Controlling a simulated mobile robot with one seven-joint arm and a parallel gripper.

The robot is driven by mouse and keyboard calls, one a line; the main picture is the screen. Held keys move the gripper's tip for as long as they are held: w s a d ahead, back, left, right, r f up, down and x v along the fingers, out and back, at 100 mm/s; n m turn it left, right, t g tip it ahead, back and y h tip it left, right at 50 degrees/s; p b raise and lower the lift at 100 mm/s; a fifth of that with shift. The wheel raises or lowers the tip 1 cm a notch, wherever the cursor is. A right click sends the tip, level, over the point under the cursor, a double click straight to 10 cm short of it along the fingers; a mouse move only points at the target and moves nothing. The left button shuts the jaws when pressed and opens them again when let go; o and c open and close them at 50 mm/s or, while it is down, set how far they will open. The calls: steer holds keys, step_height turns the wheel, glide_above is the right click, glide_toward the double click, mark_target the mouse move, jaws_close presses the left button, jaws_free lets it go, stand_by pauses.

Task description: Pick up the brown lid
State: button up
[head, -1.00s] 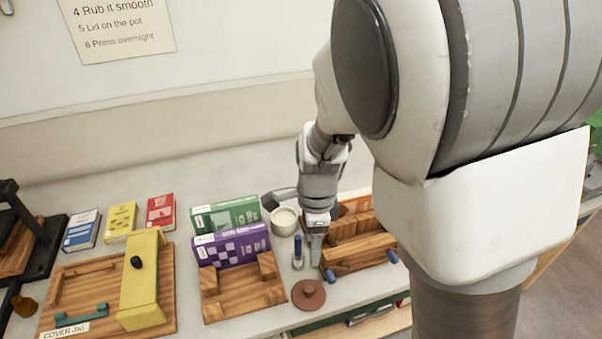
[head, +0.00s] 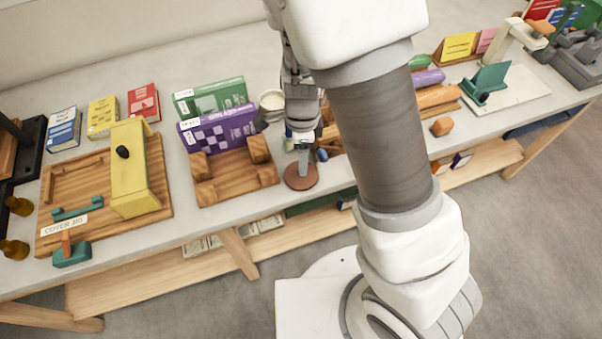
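The brown lid (head: 300,177) is a round disc lying on the pale worktop near its front edge, right of the purple book's wooden stand. My gripper (head: 303,163) points down directly over the lid, and its fingers cover the lid's middle and knob. I cannot tell whether the fingers touch the knob or are closed on it. The white pot (head: 271,101) stands open behind, left of my gripper, with pale contents.
A purple book (head: 218,132) stands in a wooden stand (head: 235,188) to the left. The cover jig (head: 75,190) with its yellow block is farther left. A wooden press with blue handles is partly hidden behind my arm.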

step_height(320, 180, down, 5)
steer(key=shift+b, duration=0.75)
steer(key=shift+a, duration=0.1)
steer(key=shift+r, duration=0.1)
steer(key=shift+c, duration=0.3)
jaws_close()
